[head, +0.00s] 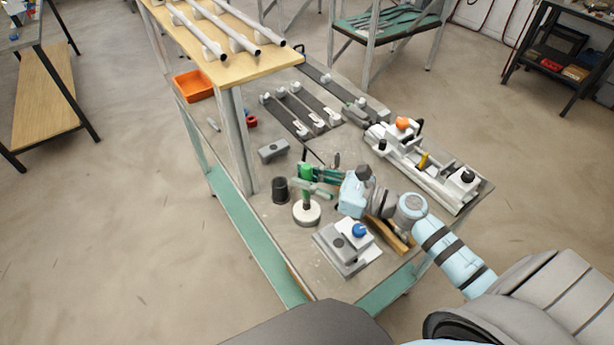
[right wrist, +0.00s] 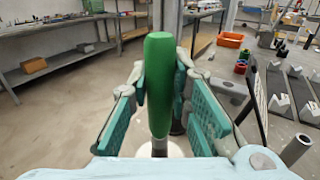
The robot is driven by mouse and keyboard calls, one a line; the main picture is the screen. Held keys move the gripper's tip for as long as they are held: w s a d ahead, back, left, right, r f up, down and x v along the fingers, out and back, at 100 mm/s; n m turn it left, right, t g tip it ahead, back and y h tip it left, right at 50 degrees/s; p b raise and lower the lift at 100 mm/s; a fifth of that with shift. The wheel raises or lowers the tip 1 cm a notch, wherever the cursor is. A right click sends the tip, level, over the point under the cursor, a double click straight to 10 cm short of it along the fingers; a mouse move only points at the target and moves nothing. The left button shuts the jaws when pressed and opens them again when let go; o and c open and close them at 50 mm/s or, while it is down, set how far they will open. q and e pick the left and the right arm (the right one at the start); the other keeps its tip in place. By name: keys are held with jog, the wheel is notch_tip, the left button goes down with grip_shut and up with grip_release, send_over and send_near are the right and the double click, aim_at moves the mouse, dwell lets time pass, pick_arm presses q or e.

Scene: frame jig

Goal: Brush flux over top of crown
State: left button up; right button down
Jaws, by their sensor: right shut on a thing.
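My right gripper (head: 308,180) is shut on the green handle of a brush (head: 306,170), which stands upright. The handle (right wrist: 158,85) also shows large between the teal finger pads (right wrist: 160,108) in the right wrist view. Below it is a round white pot (head: 307,212) with a dark middle, and the brush's lower end reaches down to it. The bristles are hidden. I cannot tell for sure which part is the crown. A grey block fixture with a blue knob (head: 359,230) stands just right of the pot. My left gripper is not in view.
A dark cup (head: 280,190) stands left of the pot. A long white jig with an orange knob (head: 402,123) lies at the bench's right side. A grey block (head: 273,151), dark rails (head: 302,110) and an orange bin (head: 193,86) are farther back. A wooden shelf with tubes (head: 225,45) overhangs the back left.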

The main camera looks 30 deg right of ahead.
aim_at(307, 166)
jog(key=shift+f+b, duration=0.6)
jog(key=shift+b, duration=0.1)
dwell(1.6)
notch_tip(307, 166, up, 7)
jog(key=p, duration=0.6)
jog(key=shift+r, duration=0.15)
dwell(0.5)
